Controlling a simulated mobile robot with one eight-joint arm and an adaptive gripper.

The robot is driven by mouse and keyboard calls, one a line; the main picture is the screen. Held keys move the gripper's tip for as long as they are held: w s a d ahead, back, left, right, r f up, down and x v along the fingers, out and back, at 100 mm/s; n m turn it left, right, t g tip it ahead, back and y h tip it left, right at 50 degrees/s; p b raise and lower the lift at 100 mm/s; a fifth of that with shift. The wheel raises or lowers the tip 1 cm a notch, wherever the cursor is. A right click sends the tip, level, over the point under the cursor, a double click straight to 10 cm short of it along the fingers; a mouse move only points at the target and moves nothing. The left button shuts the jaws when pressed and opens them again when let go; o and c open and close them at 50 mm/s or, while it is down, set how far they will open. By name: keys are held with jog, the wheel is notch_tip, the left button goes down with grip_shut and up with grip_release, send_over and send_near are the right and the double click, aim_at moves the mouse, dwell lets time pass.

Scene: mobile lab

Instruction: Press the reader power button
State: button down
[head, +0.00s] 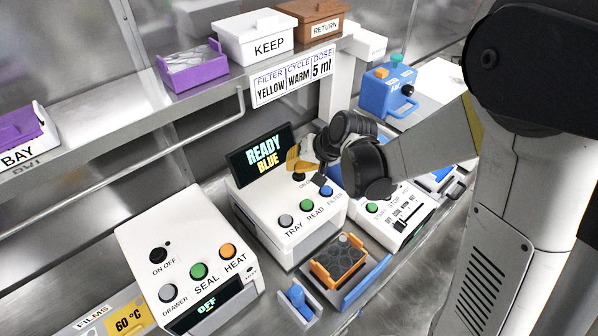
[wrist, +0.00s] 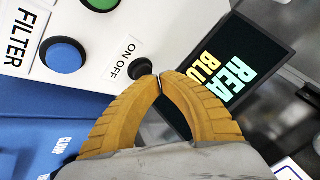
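The reader (head: 245,200) is the white box in the middle of the bench in the head view. Its tilted black screen (head: 263,152) reads READY BLUE. Its front has grey TRAY, green READ (head: 306,206) and blue FILTER (head: 326,191) buttons. The small black ON OFF power button (wrist: 140,68) shows in the wrist view, partly behind my fingers. My gripper (wrist: 160,78) has yellow ribbed fingers with tips together and nothing between them. The tips are beside the power button, close to it; I cannot tell whether they touch. In the head view my gripper (head: 293,160) hangs over the reader's top.
A white sealer (head: 180,235) stands left with its display reading OFF. An orange tray (head: 340,275) sits in front of the reader. Another white device (head: 395,222) and a blue device (head: 385,95) are to the right. A shelf with boxes (head: 250,45) runs behind.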

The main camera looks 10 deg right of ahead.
aim_at(295, 173)
jog(key=shift+r, duration=0.5)
notch_tip(295, 173, up, 6)
jog(key=p, duration=0.4)
jog(key=shift+p, duration=0.35)
